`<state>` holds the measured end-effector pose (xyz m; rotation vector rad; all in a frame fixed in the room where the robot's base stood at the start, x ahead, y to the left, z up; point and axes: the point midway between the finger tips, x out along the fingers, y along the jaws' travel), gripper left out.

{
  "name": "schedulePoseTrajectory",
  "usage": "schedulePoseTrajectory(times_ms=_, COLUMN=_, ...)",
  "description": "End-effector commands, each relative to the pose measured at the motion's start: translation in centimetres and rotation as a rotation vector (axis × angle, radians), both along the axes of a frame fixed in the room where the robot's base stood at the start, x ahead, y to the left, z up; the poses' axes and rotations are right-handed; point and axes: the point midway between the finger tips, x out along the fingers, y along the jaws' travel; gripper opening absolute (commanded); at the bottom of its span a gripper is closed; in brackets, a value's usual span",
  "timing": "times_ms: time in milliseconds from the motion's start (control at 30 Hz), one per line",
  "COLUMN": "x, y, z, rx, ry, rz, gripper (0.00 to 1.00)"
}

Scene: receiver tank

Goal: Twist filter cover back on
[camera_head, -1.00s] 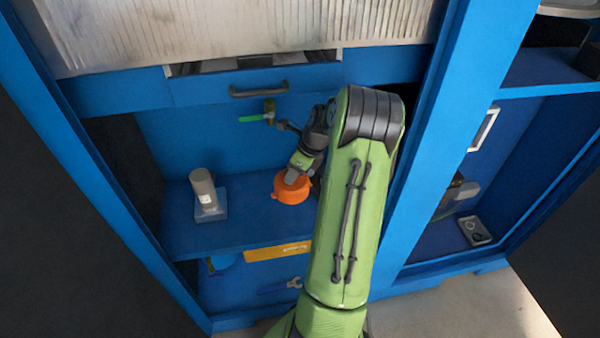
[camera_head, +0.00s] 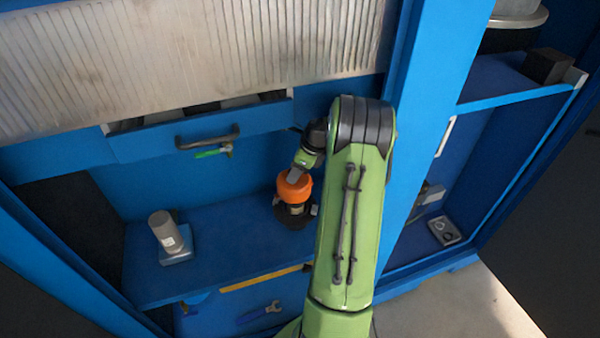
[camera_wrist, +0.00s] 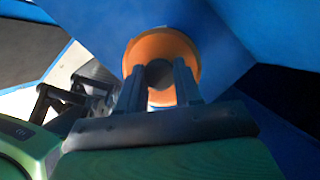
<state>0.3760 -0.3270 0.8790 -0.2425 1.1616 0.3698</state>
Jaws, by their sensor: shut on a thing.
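The orange filter cover (camera_head: 294,188) is in my gripper, above a dark round base with a metallic middle part (camera_head: 293,210) on the blue shelf. In the head view the cover looks upright and right over that part; whether it touches is hard to tell. In the wrist view the orange cover (camera_wrist: 187,48) shows as a ring beyond the fingers, with a grey round centre. My gripper (camera_wrist: 160,75) is shut on the cover, one finger on each side of the centre. In the head view the fingertips are partly hidden by the wrist.
A grey cylinder (camera_head: 164,230) stands on a square base at the shelf's left. A drawer with a dark handle (camera_head: 207,137) and a green-handled valve (camera_head: 213,152) are behind. A blue wrench (camera_head: 258,313) lies below. The shelf's middle (camera_head: 228,232) is clear. A blue post (camera_head: 405,130) stands at right.

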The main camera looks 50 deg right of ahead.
Motion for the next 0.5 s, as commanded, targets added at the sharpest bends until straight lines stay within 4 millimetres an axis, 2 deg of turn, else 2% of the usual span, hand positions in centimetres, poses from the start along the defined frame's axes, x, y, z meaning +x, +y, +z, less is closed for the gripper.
schedulePoseTrajectory(times_ms=167, x=0.2, y=0.1, z=-0.2, rx=0.000, ry=0.000, rz=0.005, gripper=0.01)
schedulePoseTrajectory(times_ms=500, x=0.2, y=0.0, z=-2.9, rx=-0.001, ry=0.000, rz=0.005, gripper=0.01)
